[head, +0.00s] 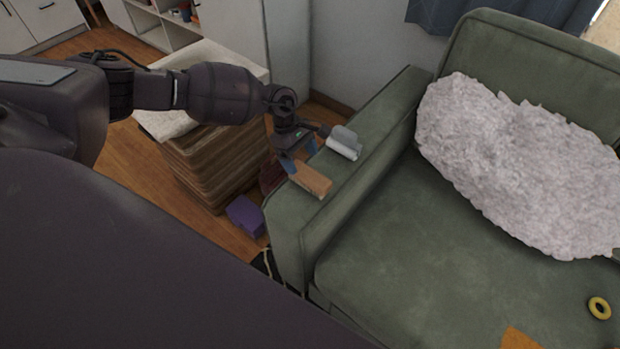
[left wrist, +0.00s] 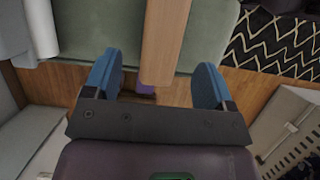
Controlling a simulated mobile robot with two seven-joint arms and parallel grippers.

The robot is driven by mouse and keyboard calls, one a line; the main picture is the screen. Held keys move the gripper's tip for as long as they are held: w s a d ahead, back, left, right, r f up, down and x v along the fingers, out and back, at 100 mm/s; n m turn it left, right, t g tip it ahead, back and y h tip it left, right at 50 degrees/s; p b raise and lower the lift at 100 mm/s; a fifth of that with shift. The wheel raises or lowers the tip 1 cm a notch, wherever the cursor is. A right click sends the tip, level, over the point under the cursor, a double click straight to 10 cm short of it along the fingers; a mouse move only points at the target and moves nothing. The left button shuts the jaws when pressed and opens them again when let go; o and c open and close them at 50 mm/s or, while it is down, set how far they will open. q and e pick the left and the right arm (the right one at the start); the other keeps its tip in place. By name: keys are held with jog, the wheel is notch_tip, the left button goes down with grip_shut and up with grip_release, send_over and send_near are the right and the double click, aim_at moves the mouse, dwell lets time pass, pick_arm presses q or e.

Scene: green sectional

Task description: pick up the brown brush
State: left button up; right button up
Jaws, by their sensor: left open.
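The brown brush (head: 311,180) lies on the arm of the green sofa (head: 345,175), near its front end. It shows a flat tan-brown back with a thin pale edge below. My left gripper (head: 298,158) is open and empty, right beside the brush on its far-left side, pointing down. In the left wrist view the brush (left wrist: 166,38) runs down between the two blue fingertips (left wrist: 155,78), with gaps on both sides. I cannot tell the exact height of the fingers over it. My right gripper is not in view.
A grey-white roll-like object (head: 344,143) lies on the sofa arm close behind the brush. A stacked brown stand (head: 212,165) and a purple box (head: 245,216) are on the floor left of the sofa. A fluffy white cushion (head: 515,155) and yellow ring (head: 599,307) are on the seat.

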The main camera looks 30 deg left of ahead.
aim_at(307, 171)
pick_arm(q)
jog(key=shift+d+f, duration=0.25)
jog(key=shift+f, duration=0.45)
jog(key=shift+s+d+f, duration=0.1)
jog(key=shift+d+f, duration=0.25)
jog(key=shift+f, duration=0.3)
jog(key=x, duration=0.4)
jog(key=shift+s+d+f+b, duration=0.1)
jog(key=shift+s+d+b, duration=0.05)
jog(key=shift+d+b, duration=0.15)
jog(key=shift+a, duration=0.1)
jog(key=c, duration=1)
jog(key=shift+c, duration=0.2)
